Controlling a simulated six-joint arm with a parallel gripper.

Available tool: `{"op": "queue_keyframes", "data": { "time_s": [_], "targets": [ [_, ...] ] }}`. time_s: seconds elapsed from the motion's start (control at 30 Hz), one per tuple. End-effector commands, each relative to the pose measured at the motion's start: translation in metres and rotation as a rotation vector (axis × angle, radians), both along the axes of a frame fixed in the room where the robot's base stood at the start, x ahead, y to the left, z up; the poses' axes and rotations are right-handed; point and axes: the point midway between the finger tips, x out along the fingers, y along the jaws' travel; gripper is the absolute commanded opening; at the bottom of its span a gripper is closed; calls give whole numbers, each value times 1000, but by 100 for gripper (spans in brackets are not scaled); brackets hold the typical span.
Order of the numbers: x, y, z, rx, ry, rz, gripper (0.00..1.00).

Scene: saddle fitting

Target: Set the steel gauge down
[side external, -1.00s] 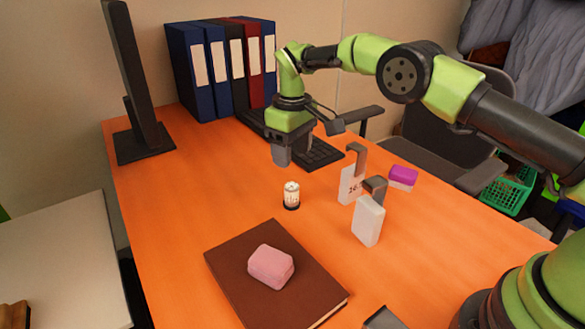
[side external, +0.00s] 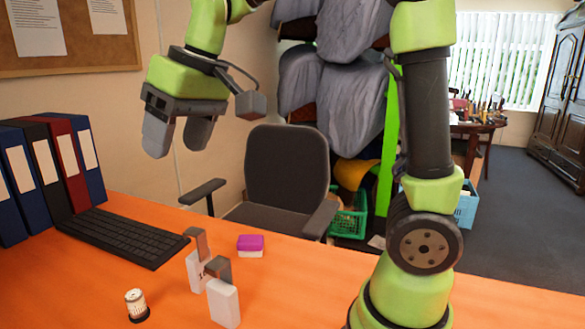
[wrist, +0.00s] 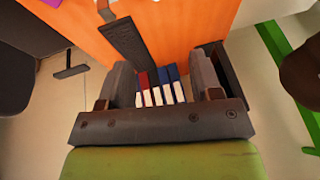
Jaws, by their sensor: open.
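My gripper (side external: 178,138) is high above the table at the left of the side view, open, with nothing seen between its fingers. In the wrist view its two fingers (wrist: 160,85) stand wide apart. Two white blocks stand upright on the table, a back one (side external: 195,272) and a front one (side external: 224,305). Each has a grey, metal-looking bent piece at its top, the back one (side external: 197,240) and the front one (side external: 218,269). I cannot tell which is the steel gauge. My gripper is apart from both.
A small marked cylinder (side external: 136,303) stands left of the blocks. A purple-and-white block (side external: 250,245) lies behind them. The keyboard (side external: 120,237) and several binders (side external: 60,165) are at left. A chair (side external: 287,170) stands beyond the table (side external: 300,283). The table's right side looks clear.

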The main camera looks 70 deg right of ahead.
Motion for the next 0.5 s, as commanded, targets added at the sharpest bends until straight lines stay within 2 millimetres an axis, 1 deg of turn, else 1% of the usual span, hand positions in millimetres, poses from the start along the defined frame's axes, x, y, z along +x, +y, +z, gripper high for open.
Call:
{"op": "queue_keyframes", "data": {
  "time_s": [0.03,0.13,0.2,0.3,0.33,0.4,0.5],
  "targets": [
    [-23,-2,7,19,-33,-31,59],
    [-63,-5,9,63,-89,-98,59],
    [-90,-6,6,93,-124,-142,59],
    [-120,-7,-4,132,-167,-197,59],
    [-127,-7,-7,142,-179,-211,59],
    [-140,-7,-14,160,-198,-237,59],
    [-152,-7,-22,178,-216,-262,59]
  ]
}}
